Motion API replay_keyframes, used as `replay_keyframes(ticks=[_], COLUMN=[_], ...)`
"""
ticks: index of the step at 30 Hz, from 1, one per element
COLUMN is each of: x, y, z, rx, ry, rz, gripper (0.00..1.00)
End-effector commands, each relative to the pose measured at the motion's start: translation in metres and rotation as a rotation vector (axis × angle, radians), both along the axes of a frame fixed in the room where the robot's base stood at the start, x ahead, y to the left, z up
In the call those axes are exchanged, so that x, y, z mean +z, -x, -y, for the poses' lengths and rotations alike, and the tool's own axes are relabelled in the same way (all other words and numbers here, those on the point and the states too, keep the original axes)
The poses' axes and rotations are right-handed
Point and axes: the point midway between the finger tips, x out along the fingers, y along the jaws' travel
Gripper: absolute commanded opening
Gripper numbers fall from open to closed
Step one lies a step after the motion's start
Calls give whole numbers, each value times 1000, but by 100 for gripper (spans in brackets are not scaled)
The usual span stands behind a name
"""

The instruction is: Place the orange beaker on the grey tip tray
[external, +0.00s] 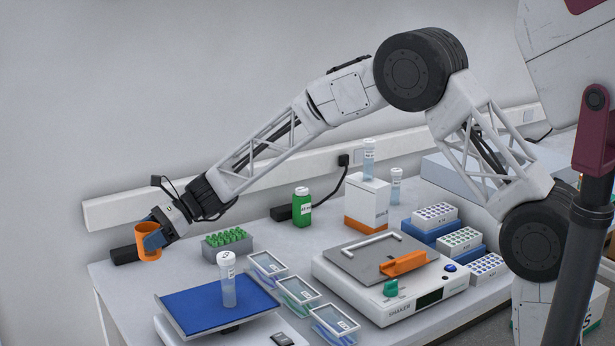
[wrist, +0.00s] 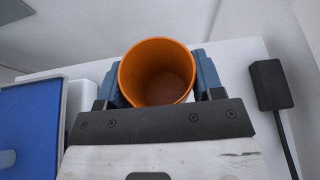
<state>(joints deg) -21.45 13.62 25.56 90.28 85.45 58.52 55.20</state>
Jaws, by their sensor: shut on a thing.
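The orange beaker (external: 147,247) is upright at the far left end of the bench. My gripper (external: 155,240) is shut on it, with blue fingers on either side of its wall. In the wrist view the beaker (wrist: 157,70) sits between the two fingers (wrist: 158,88), and its open top shows it empty. I cannot tell whether its base touches the bench. A grey rack (external: 226,250) with several green tips, which seems to be the grey tip tray, stands to the right of my gripper. It does not show in the wrist view.
A blue-topped device (external: 195,305) with a clear tube (external: 228,285) stands in front. Small clear boxes (external: 297,289) and a shaker (external: 345,275) stand right of the rack. A green bottle (external: 302,210) is behind. A black block (wrist: 268,85) lies close beside the beaker.

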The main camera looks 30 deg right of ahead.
Motion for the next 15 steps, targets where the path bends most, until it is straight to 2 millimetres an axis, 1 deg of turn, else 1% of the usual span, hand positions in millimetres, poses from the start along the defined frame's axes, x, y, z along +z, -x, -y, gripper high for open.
replay_keyframes(ticks=[1, 5, 7, 15], x=[2, 2, 1, 2], y=[0, 3, 6, 24], z=[14, 51, 73, 155], rx=[-9, -31, -44, -93], ry=[0, 1, 2, 2], rz=[1, 0, 0, 0], gripper=[38, 38, 38, 38])
